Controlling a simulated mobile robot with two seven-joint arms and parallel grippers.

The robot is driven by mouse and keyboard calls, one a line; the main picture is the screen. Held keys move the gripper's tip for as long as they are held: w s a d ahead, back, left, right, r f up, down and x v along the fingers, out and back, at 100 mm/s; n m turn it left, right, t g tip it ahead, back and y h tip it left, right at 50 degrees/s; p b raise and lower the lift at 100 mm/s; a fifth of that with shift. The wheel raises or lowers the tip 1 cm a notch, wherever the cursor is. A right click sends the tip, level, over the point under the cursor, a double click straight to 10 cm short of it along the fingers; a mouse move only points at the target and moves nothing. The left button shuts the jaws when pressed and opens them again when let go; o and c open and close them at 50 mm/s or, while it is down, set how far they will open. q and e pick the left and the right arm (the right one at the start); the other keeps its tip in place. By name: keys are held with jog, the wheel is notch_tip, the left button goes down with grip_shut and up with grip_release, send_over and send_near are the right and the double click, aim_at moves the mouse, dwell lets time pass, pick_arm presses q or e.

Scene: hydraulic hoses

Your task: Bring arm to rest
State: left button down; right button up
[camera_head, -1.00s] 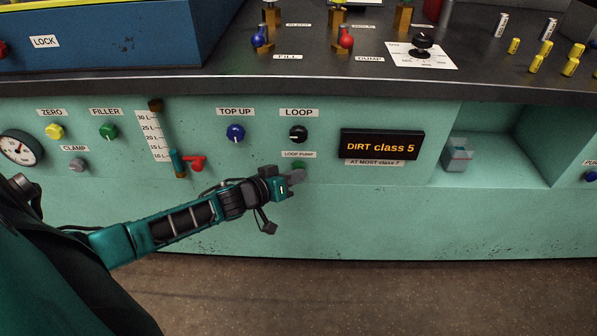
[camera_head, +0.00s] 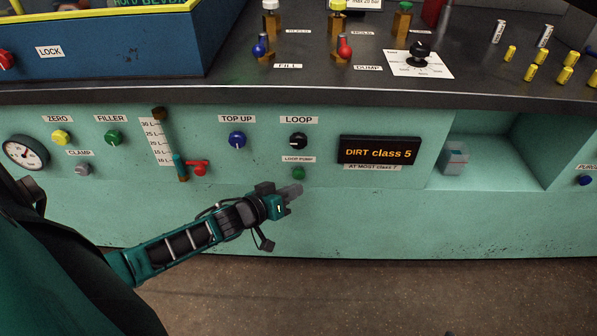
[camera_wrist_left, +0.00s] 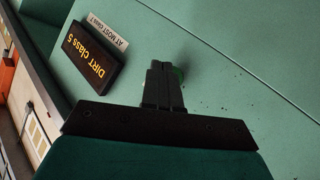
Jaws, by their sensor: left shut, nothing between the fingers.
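My left arm comes in from the left in the head view. Its gripper (camera_head: 291,192) is shut and empty, in front of the green panel, a little below the green loop pump button (camera_head: 298,172). I cannot tell whether the fingertips touch the panel. My right gripper is in neither view.
Above the gripper are the black loop knob (camera_head: 298,141) and the blue top-up knob (camera_head: 237,140). The dirt display (camera_head: 380,150) reads class 5. A red-handled valve (camera_head: 198,168) is left of it. The lower panel and floor (camera_head: 400,295) are clear.

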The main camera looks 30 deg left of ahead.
pick_arm(q)
jog(key=shift+s+d+p, duration=0.3)
jog(key=shift+s+d, duration=0.3)
jog(key=shift+s, duration=0.25)
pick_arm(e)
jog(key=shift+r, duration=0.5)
pick_arm(q)
jog(key=shift+d, duration=0.1)
jog(key=s+d+r+m+g, duration=0.35)
jog(key=s+d+m, duration=0.25)
jog(key=s+d, duration=0.85)
notch_tip(320, 180, up, 9)
jog(key=a+p, duration=0.2)
jog(key=p, duration=1.2)
jog(key=shift+s+a+r+y, duration=0.2)
jog(key=shift+a+y, duration=0.1)
jog(key=shift+y, duration=0.1)
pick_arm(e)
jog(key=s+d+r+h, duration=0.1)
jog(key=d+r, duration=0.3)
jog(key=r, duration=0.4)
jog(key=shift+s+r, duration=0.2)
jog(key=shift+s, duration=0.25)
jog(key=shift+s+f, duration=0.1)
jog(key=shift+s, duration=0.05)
